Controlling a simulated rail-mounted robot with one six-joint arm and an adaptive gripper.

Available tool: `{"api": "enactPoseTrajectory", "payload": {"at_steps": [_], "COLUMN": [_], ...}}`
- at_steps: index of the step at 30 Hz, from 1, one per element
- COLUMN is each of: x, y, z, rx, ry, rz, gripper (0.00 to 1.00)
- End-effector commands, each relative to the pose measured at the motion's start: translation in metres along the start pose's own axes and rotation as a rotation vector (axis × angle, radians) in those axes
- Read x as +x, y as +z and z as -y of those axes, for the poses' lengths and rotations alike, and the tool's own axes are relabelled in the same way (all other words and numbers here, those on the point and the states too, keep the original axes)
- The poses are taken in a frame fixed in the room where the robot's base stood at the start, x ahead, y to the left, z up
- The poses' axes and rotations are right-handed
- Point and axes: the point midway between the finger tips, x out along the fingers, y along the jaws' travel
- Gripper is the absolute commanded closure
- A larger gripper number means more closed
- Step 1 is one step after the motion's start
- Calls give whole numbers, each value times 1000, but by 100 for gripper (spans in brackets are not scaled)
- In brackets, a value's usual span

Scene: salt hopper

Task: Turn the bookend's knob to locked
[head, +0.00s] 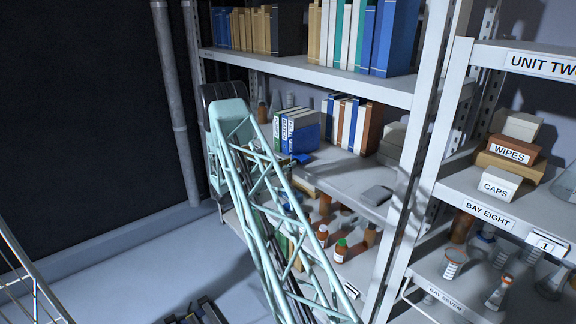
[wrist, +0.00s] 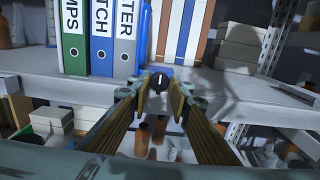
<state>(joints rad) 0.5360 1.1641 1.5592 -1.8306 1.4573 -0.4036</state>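The bookend (wrist: 144,34) is a blue upright piece on the shelf, at the right end of a row of binders. In the head view a blue part (head: 302,159) shows low in front of the binders, likely the bookend's foot. Its round black knob (wrist: 161,81) faces me in the wrist view, with a white mark standing about upright. My gripper (wrist: 161,88) is open, one finger on each side of the knob with a gap at both sides. I cannot tell how far the fingertips reach over it. In the head view the gripper is not clearly made out behind my arm.
Green, blue and grey binders (wrist: 101,38) stand left of the bookend; brown and blue books (wrist: 185,30) stand behind to the right. Brown bottles (head: 322,235) stand on the shelf below.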

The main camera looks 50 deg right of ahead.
Motion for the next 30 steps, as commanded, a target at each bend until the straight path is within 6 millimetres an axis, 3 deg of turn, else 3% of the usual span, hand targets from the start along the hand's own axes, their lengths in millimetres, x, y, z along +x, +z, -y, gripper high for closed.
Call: {"api": "enactPoseTrajectory", "payload": {"at_steps": [10,16,30], "x": [2,1,1], "y": [0,0,-1], "z": [0,0,0], "rx": [0,0,24], "ry": [0,1,1], "rz": [0,0,0], "gripper": [82,100,100]}}
